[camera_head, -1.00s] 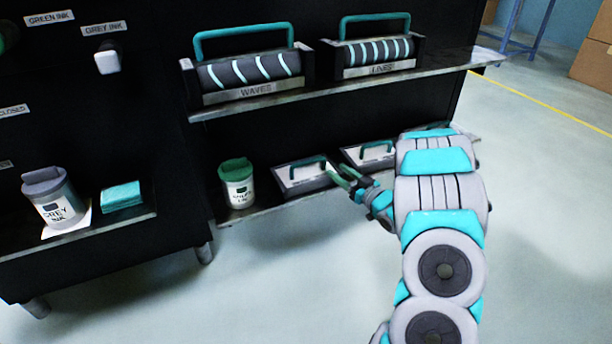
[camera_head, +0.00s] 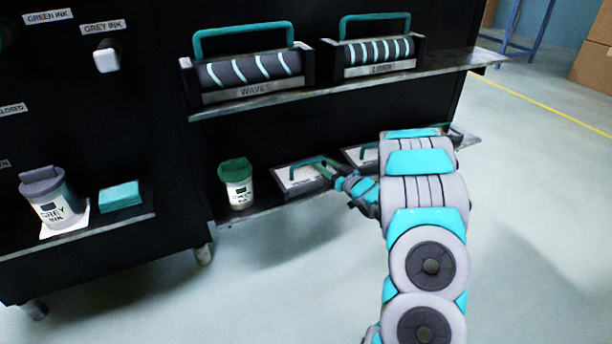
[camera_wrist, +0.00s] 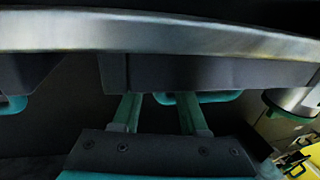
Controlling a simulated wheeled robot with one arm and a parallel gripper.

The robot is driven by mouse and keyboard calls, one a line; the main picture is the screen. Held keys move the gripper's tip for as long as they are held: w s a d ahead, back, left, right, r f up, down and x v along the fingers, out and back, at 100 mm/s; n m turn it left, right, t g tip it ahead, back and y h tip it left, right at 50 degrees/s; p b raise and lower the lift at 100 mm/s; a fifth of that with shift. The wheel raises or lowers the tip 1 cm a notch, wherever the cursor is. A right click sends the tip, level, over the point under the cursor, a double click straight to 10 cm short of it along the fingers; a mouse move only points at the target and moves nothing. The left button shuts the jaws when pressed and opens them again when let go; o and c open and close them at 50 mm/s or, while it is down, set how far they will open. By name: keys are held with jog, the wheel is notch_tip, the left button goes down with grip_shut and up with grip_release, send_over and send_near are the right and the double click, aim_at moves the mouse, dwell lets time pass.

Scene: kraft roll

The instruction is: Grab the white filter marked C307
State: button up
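Two white-topped, dark-sided filters with green handles lie on the lower shelf in the head view: a left one (camera_head: 297,178) and a right one (camera_head: 361,155), partly hidden by my arm. No marking on either is readable, so I cannot tell which is C307. My gripper (camera_head: 330,166) is at the right end of the left filter's handle; I cannot tell whether it touches. In the wrist view my gripper (camera_wrist: 158,108) has its two green fingers apart, with nothing visibly clamped. A green handle (camera_wrist: 212,97) shows beyond the right finger, under a dark block.
The lower shelf's metal edge (camera_wrist: 160,33) crosses the top of the wrist view. A green-lidded can (camera_head: 237,185) stands left of the filters. The WAVES roller (camera_head: 250,75) and another striped roller (camera_head: 378,55) sit on the shelf above. Floor at right is clear.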

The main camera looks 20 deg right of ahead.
grip_shut()
dwell(1.1)
